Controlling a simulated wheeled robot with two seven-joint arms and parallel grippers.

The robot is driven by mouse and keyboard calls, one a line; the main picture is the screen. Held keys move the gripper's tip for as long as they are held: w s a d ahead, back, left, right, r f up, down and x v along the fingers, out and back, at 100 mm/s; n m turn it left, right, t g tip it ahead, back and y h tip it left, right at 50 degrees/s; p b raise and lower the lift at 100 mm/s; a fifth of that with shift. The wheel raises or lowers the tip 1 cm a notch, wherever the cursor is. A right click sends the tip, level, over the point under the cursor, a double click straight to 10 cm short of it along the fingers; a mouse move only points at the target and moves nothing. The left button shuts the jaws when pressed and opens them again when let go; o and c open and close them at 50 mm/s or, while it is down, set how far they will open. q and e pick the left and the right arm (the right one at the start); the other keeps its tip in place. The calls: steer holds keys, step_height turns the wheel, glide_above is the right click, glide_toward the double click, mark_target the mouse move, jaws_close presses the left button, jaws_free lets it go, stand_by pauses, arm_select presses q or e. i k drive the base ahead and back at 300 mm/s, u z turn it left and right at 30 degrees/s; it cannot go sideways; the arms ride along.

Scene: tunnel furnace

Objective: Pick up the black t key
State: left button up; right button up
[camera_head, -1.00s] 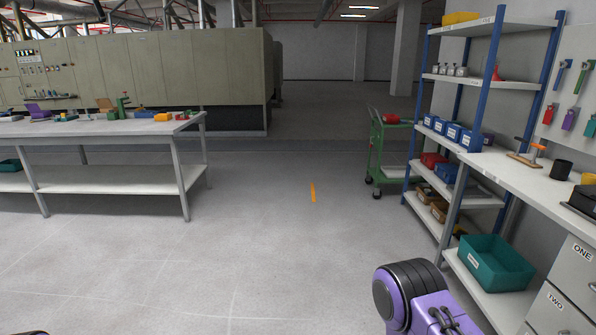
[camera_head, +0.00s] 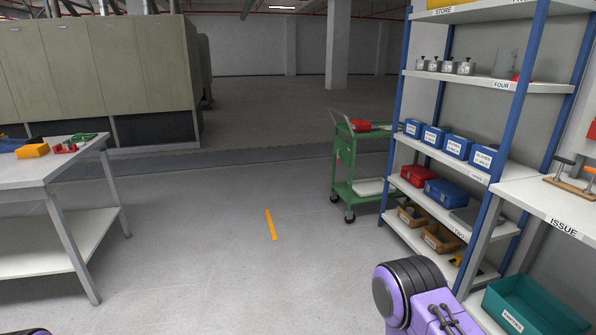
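A small dark T-shaped handle (camera_head: 564,160), which looks like the black t key, stands upright in a wooden holder (camera_head: 569,186) on the white bench at the right edge. A second T-shaped handle (camera_head: 590,170) stands beside it, partly cut off by the frame edge. Neither of my grippers is in view. Only a purple and black part of my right arm shows at the bottom, and a sliver of my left arm at the bottom left corner.
The white bench (camera_head: 528,198) is marked ISSUE, with a teal bin (camera_head: 535,305) below. A blue-posted shelf (camera_head: 497,85) holds labelled bins. A table (camera_head: 25,175) is at left. Open floor with an orange strip (camera_head: 270,224) lies ahead.

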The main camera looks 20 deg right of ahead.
mark_target(556, 179)
steer(key=z, duration=0.4)
steer(key=i, duration=1.1)
steer(key=z, duration=1.75)
steer(key=i, duration=0.9)
steer(key=z, duration=1)
